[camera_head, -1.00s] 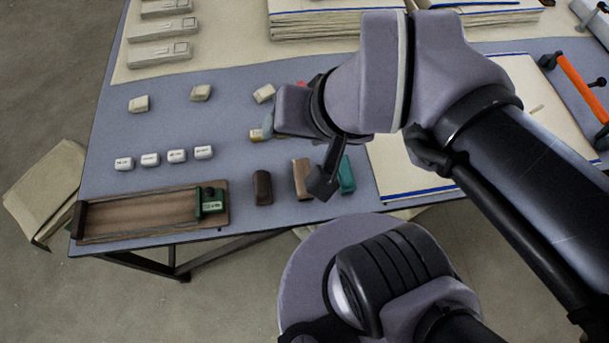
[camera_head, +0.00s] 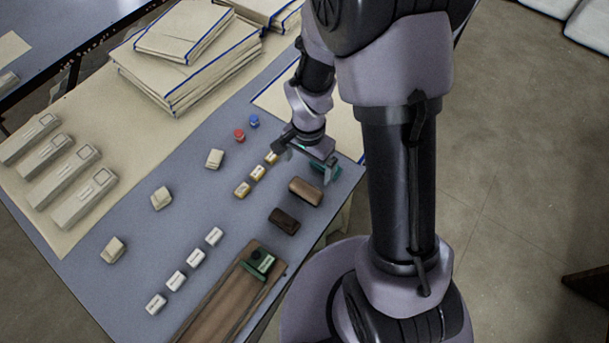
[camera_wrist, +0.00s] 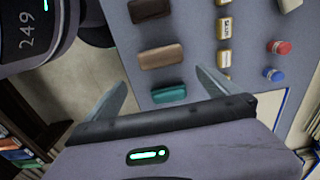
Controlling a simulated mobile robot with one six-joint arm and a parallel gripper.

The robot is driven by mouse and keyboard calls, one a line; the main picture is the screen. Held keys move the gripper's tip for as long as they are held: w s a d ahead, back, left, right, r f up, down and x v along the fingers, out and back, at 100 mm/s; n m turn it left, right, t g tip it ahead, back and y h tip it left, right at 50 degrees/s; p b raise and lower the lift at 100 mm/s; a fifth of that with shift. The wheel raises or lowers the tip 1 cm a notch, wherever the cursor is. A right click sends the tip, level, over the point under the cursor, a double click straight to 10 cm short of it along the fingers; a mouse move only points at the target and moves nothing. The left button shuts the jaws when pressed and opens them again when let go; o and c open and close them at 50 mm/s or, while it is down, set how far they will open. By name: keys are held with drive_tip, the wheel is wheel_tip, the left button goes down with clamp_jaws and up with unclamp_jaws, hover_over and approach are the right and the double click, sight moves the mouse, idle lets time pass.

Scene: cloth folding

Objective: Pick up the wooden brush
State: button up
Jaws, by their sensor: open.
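The wooden brush (camera_head: 305,191) appears to be the lighter brown block lying on the blue-grey table, between a dark brown block (camera_head: 284,221) and a teal block (camera_head: 325,172). I see no bristles. In the wrist view the brush (camera_wrist: 161,55) lies beyond my open fingertips, with the teal block (camera_wrist: 169,94) nearer, between the fingers. My gripper (camera_head: 306,154) is open and empty, above the table near the teal block, which it partly hides in the head view. The gripper (camera_wrist: 160,78) does not touch the brush.
Small yellowish labelled blocks (camera_head: 257,173) stand left of the brush, with red (camera_head: 239,134) and blue (camera_head: 253,120) pieces behind. A wooden tray (camera_head: 215,312) with a green part lies in front. Stacked folders (camera_head: 180,80) fill the back. The table's edge is close to the brush's right.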

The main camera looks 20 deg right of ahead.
sight(306, 188)
wheel_tip(306, 188, down, 8)
drive_tip(key=b, duration=0.2)
drive_tip(key=shift+b, duration=0.3)
drive_tip(key=f+b, duration=0.2)
drive_tip(key=f, duration=0.1)
drive_tip(key=f+b, duration=0.1)
drive_tip(key=f, duration=0.1)
drive_tip(key=shift+a+f, duration=0.2)
drive_tip(key=shift+a, duration=0.1)
drive_tip(key=shift+s+r, duration=0.1)
drive_tip(key=shift+c, duration=0.9)
drive_tip(key=c, duration=0.9)
drive_tip(key=shift+r, duration=0.2)
wheel_tip(306, 188, up, 4)
drive_tip(key=p, duration=0.2)
drive_tip(key=shift+f+p, duration=0.25)
drive_tip(key=shift+p, duration=0.05)
drive_tip(key=s+d+r+p, duration=0.1)
drive_tip(key=s+d+p, duration=0.1)
drive_tip(key=s+d, duration=0.8)
drive_tip(key=shift+d+p, duration=0.4)
drive_tip(key=shift+d, duration=0.8)
